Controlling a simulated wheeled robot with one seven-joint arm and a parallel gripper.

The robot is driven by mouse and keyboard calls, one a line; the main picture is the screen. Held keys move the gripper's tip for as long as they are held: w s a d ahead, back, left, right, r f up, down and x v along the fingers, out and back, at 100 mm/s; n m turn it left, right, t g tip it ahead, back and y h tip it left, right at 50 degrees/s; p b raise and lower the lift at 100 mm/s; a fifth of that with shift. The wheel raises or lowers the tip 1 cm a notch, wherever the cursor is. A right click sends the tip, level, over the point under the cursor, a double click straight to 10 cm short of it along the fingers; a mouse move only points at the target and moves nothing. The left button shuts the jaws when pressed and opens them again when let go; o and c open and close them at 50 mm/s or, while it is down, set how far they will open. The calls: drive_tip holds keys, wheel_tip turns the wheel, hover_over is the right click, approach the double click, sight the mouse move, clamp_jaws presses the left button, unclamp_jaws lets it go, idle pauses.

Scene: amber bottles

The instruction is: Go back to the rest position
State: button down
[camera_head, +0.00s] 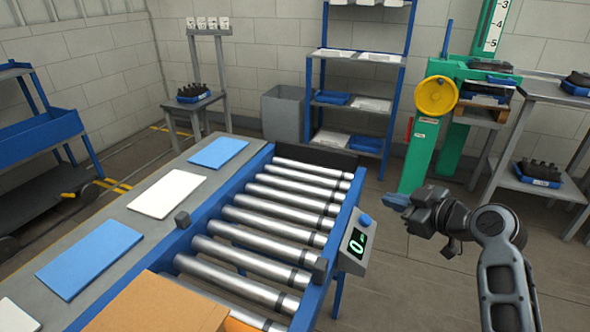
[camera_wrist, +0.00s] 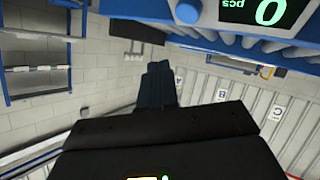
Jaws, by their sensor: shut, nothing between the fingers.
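My gripper (camera_head: 397,200) is at the right in the head view, in the air to the right of the roller conveyor and its counter display. Its blue fingers are together and hold nothing. In the wrist view the closed fingers (camera_wrist: 160,84) point away from the dark gripper body. My arm comes in from the lower right of the head view.
The roller conveyor (camera_head: 262,208) has a counter display (camera_head: 356,242) reading 0 on its right side. A cardboard box (camera_head: 160,305) stands at its near end. Blue and white mats lie on the left ledge. A green press (camera_head: 428,135) and shelves stand behind. Floor right of the conveyor is clear.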

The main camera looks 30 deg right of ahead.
drive_tip(key=shift+a+f, duration=0.1)
drive_tip(key=s+a+f+m+g+h, duration=0.1)
drive_tip(key=s+a+f+m, duration=0.1)
drive_tip(key=s+a+f, duration=0.45)
drive_tip(key=s+a+f+m+h, duration=0.2)
drive_tip(key=s+a+f, duration=0.1)
drive_tip(key=s+a, duration=0.5)
drive_tip(key=s+a+r, duration=0.3)
drive_tip(key=s, duration=0.4)
drive_tip(key=s+a+r+t+y, duration=0.1)
drive_tip(key=s+a+r, duration=0.1)
drive_tip(key=s+r, duration=0.2)
drive_tip(key=s+a+r+t+y, duration=0.1)
drive_tip(key=s+a+r, duration=0.2)
drive_tip(key=s, duration=0.6)
drive_tip(key=shift+s+a+r+m, duration=0.35)
drive_tip(key=shift+r+m, duration=0.05)
idle(0.5)
